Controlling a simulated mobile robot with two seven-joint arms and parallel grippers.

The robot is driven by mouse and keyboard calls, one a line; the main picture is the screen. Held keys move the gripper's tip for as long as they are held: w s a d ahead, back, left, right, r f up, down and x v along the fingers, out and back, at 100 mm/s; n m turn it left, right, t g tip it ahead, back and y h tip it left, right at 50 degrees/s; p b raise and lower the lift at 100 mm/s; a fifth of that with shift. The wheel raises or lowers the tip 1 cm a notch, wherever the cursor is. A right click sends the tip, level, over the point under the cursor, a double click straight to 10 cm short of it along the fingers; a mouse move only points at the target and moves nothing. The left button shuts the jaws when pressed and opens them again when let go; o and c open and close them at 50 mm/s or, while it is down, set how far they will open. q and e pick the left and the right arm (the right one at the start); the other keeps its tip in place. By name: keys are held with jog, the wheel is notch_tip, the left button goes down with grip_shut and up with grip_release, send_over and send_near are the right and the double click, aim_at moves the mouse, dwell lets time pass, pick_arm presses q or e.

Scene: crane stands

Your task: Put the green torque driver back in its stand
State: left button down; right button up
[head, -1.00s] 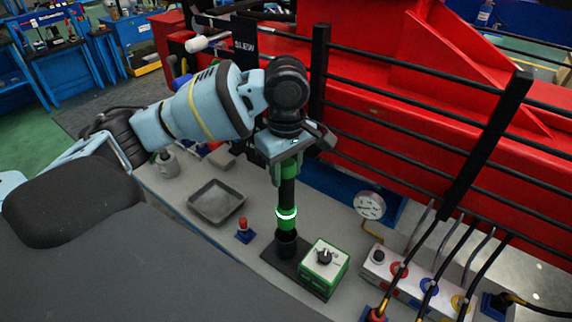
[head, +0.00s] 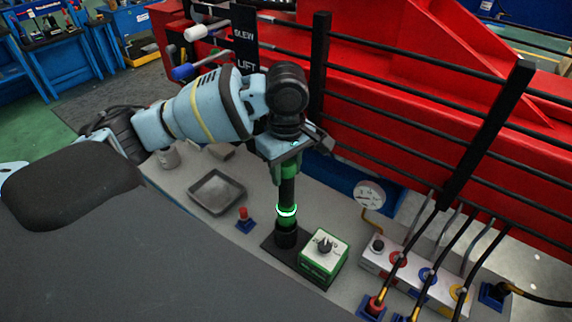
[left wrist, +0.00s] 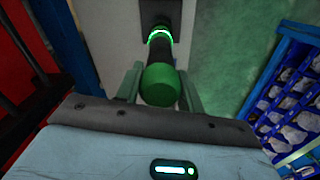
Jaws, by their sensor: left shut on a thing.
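The green torque driver (head: 287,193) stands upright, with a green top, a dark body and a glowing green ring. My left gripper (head: 286,172) is shut around its upper part. In the left wrist view the driver's round green top (left wrist: 160,85) shows between the fingers (left wrist: 161,92). The driver's lower end meets the black cup of the stand (head: 286,239), which sits on a dark base plate. I cannot tell how deep it sits in the cup. My right gripper is not in view.
A green box with a dial (head: 324,256) stands close right of the stand. A red button (head: 244,222) and a grey tray (head: 216,191) are to the left. A gauge (head: 369,195) and black rails (head: 420,107) lie behind. A hose panel (head: 415,275) is at right.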

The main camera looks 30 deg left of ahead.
aim_at(286, 183)
pick_arm(q)
jog(key=shift+f, duration=2.15)
jog(key=c, duration=1)
grip_release()
jog(key=shift+o, duration=0.9)
jog(key=shift+f, duration=0.15)
jog(key=shift+r, duration=2.6)
jog(key=shift+d+r, duration=0.1)
jog(key=shift+r, duration=3.8)
